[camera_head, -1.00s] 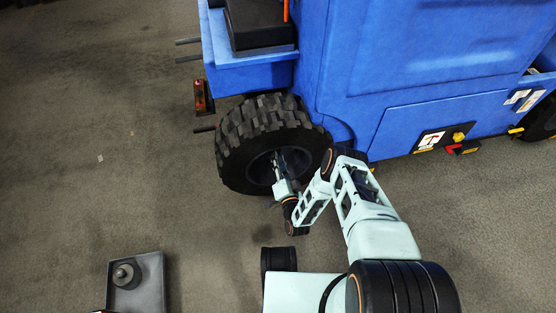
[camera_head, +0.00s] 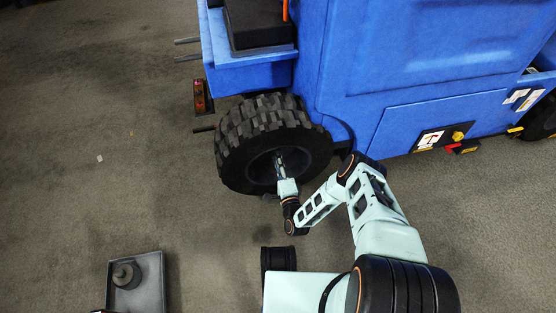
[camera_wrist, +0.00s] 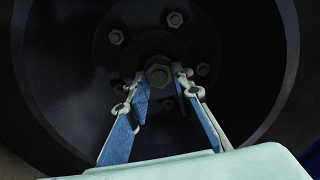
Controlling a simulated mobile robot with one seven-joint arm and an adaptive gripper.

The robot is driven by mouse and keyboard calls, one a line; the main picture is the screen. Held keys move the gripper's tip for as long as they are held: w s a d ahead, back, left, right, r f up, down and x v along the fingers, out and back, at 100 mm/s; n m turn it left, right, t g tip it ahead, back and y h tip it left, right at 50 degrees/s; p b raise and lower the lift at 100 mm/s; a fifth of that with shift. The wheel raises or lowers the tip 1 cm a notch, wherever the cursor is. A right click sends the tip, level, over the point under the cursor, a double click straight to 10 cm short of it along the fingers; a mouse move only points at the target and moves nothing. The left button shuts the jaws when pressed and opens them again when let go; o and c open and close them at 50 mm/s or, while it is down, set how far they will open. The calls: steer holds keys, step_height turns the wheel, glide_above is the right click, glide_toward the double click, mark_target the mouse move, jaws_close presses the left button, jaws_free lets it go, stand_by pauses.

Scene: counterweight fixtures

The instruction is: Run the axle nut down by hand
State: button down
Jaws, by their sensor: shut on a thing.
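The axle nut (camera_wrist: 158,72) is a grey hex nut at the centre of the dark wheel hub in the wrist view. My gripper (camera_wrist: 161,77) has one blue-and-white finger on each side of it, and its tips are shut on the nut. Smaller hex nuts, such as one at the top (camera_wrist: 175,19), ring the centre on the hub. In the head view, my gripper (camera_head: 279,161) reaches into the recess of the black tyre (camera_head: 240,150), which hides the nut there.
The wheel belongs to a blue vehicle (camera_head: 420,60) that fills the upper right. A grey tray (camera_head: 151,295) with a round knobbed grey object (camera_head: 126,275) lies on the floor at lower left. The floor left of the wheel is mostly clear.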

stand_by(0.4)
steer(key=c, duration=1.7)
jaws_free()
